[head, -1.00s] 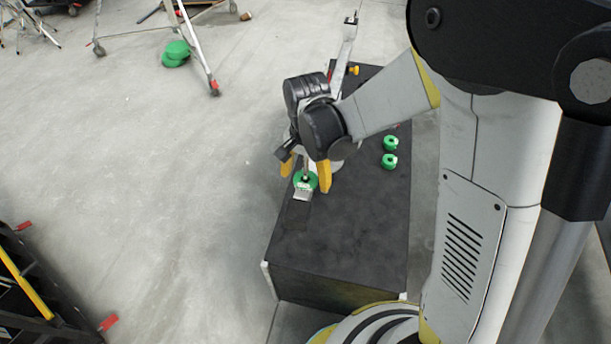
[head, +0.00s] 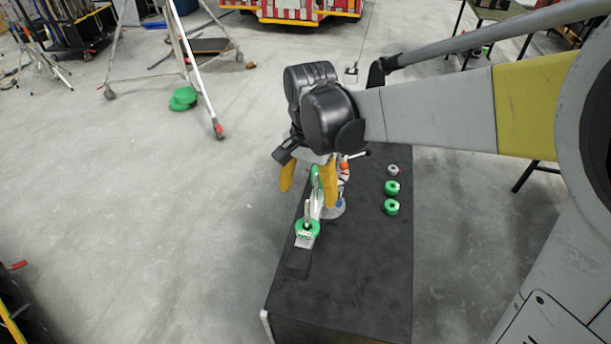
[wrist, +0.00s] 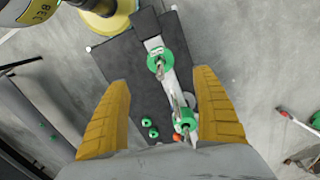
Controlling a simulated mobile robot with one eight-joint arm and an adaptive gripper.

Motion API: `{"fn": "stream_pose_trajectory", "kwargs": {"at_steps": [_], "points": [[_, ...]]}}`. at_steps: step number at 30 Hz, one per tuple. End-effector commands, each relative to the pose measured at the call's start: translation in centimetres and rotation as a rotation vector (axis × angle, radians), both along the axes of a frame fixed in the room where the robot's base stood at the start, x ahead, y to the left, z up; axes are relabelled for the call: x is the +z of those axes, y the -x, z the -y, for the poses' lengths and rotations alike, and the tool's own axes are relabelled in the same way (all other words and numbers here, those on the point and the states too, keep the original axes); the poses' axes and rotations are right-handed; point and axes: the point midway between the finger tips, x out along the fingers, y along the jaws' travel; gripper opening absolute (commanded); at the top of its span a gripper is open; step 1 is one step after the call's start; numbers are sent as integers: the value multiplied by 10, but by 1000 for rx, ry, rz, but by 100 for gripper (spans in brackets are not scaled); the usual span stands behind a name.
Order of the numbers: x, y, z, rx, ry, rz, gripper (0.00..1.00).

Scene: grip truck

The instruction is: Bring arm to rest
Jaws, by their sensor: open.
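My gripper (head: 308,190) has yellow fingers and hangs from the black wrist above the far left part of a black table (head: 350,270). In the wrist view its two yellow fingers (wrist: 160,112) are wide apart with nothing held between them. Below them is a grey fixture (head: 312,222) with upright metal pins. One green ring (head: 305,232) sits around the near pin, and another green piece (head: 316,180) shows farther along, partly behind a finger. The fixture's far end is partly hidden by the gripper.
Two green rings (head: 391,207) (head: 392,187) and a small grey piece (head: 393,169) stand at the table's right side. A metal stand (head: 190,60) and green discs (head: 183,98) are on the floor at the back left. The floor left of the table is clear.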

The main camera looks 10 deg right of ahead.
Motion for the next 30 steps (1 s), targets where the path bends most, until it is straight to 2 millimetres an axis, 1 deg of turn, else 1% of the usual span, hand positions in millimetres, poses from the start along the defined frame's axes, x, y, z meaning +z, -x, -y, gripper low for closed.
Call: {"fn": "stream_pose_trajectory", "kwargs": {"at_steps": [13,17,20,23,26,30], "points": [[0,0,0,0,0,0,77],[0,4,7,17,-6,22,77],[1,13,23,62,-19,82,77],[-1,29,46,137,-26,179,77],[-6,49,71,227,-15,291,77],[-20,75,100,347,33,442,77]]}}
